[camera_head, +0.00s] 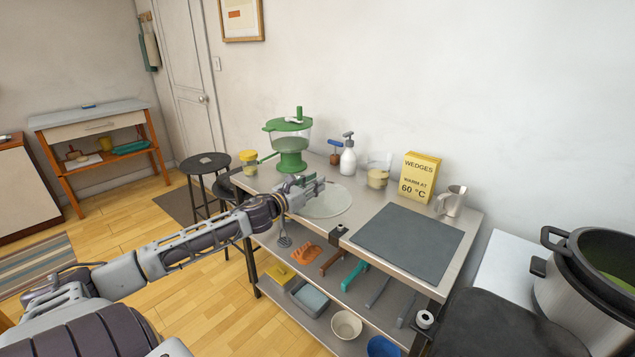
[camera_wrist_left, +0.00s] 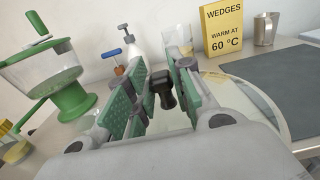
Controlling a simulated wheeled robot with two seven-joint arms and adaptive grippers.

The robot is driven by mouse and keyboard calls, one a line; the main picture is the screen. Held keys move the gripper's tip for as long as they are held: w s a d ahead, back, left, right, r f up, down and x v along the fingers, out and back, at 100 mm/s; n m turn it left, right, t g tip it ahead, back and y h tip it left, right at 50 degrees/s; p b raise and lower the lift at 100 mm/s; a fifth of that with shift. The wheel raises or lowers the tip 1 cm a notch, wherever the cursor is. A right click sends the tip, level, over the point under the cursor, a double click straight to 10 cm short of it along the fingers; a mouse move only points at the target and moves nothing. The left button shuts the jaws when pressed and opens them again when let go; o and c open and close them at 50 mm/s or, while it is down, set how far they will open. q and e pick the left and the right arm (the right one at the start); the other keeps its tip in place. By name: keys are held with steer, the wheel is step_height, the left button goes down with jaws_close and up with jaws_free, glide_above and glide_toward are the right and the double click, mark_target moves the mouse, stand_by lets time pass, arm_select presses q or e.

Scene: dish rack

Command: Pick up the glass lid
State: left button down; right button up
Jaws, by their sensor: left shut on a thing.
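The glass lid (camera_head: 327,204) is a clear round disc on the metal worktop, left of the dark grey mat. In the left wrist view the lid (camera_wrist_left: 246,100) spreads out behind and to the right of the fingers. Its dark knob (camera_wrist_left: 164,96) shows between the green finger pads. My left gripper (camera_head: 311,186) is over the lid, and in the wrist view the gripper (camera_wrist_left: 158,88) is shut on the knob. The lid appears to be at worktop level; I cannot tell whether it touches the surface. My right gripper is not in view.
A white spray bottle (camera_head: 348,158), glass jar (camera_head: 378,173), yellow box (camera_head: 418,177) and metal jug (camera_head: 450,201) line the wall. The grey mat (camera_head: 409,243) is bare. A large pot (camera_head: 585,290) stands at right.

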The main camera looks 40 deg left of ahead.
arm_select(q)
steer(key=shift+s, duration=0.55)
steer(key=shift+s+a, duration=0.1)
steer(key=shift+s, duration=0.4)
steer(key=shift+s+p, duration=0.4)
steer(key=shift+s, duration=0.75)
steer(key=shift+s+a, duration=0.1)
steer(key=shift+s, duration=0.55)
steer(key=shift+s+a+p, duration=0.1)
steer(key=shift+s+p, duration=0.35)
steer(key=shift+s, duration=0.9)
steer(key=shift+s+r, duration=0.1)
steer(key=shift+s, duration=0.2)
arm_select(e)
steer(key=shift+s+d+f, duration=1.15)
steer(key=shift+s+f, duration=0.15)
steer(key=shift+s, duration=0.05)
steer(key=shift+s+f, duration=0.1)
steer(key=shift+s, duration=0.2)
